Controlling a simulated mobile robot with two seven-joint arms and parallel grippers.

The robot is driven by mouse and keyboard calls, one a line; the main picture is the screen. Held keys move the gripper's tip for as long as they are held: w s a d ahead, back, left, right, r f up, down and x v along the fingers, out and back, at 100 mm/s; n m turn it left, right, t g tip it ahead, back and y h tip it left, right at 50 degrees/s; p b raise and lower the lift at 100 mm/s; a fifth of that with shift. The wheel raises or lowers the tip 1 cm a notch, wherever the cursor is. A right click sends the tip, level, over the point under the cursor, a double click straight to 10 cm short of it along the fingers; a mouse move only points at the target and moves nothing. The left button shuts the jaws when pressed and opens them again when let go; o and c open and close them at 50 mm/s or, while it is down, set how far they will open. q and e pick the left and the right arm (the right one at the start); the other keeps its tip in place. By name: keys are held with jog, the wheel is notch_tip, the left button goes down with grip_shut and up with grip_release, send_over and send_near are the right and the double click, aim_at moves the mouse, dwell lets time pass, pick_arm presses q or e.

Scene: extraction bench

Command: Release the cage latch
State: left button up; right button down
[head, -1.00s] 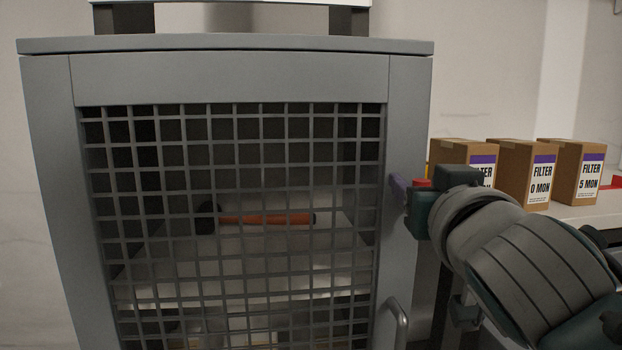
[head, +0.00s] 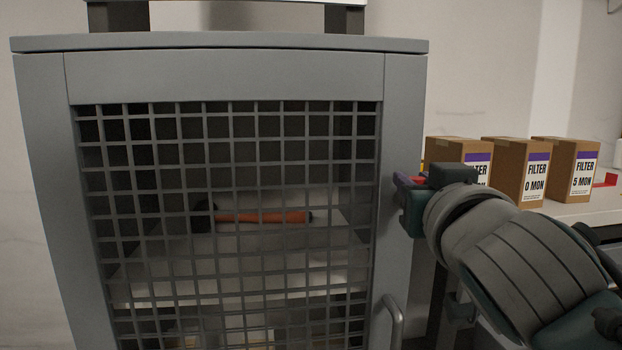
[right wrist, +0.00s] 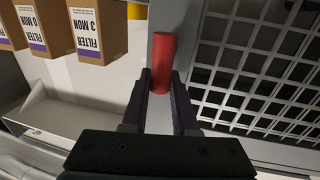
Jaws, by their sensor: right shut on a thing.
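The cage (head: 225,75) stands in front of me with its mesh door (head: 230,180) closed across the front. The red cage latch (right wrist: 163,60), a short cylinder, sits on the grey frame beside the mesh in the right wrist view. My right gripper (right wrist: 161,92) has its two dark fingers on either side of the latch's lower end and is shut on it. In the head view my right gripper (head: 412,184) is at the cage's right post, with little of the red latch showing. My left gripper is not in view.
A black and orange hammer-like tool (head: 260,217) lies on a shelf behind the mesh. A grey door handle (head: 388,318) is low at the door's right edge. Cardboard filter boxes (head: 522,170) stand on a pale bench (head: 580,208) to the right, behind my right arm.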

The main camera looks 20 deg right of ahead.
jog(key=shift+a+f, duration=0.1)
jog(key=n+b, duration=0.1)
jog(key=n, duration=0.2)
jog(key=a+f+n+t+b, duration=0.1)
jog(key=n, duration=0.3)
jog(key=a+n+b, duration=0.1)
jog(key=n, duration=0.2)
jog(key=shift+w+a+f+t+y, duration=0.1)
jog(key=shift+w+f+t+y, duration=0.05)
jog(key=shift+w+t+y, duration=0.2)
jog(key=n, duration=0.2)
jog(key=n+t+b, duration=0.1)
jog(key=f+n+y, duration=0.1)
jog(key=n, duration=0.1)
jog(key=shift+a+n, duration=0.3)
jog(key=n, duration=0.2)
jog(key=n+y, duration=0.1)
jog(key=shift+a+f+n+t, duration=0.1)
jog(key=shift+f+n+t, duration=0.15)
jog(key=shift+f+n, duration=0.15)
jog(key=shift+n+b, duration=0.3)
jog(key=shift+f, duration=0.15)
jog(key=c, duration=0.7)
grip_release()
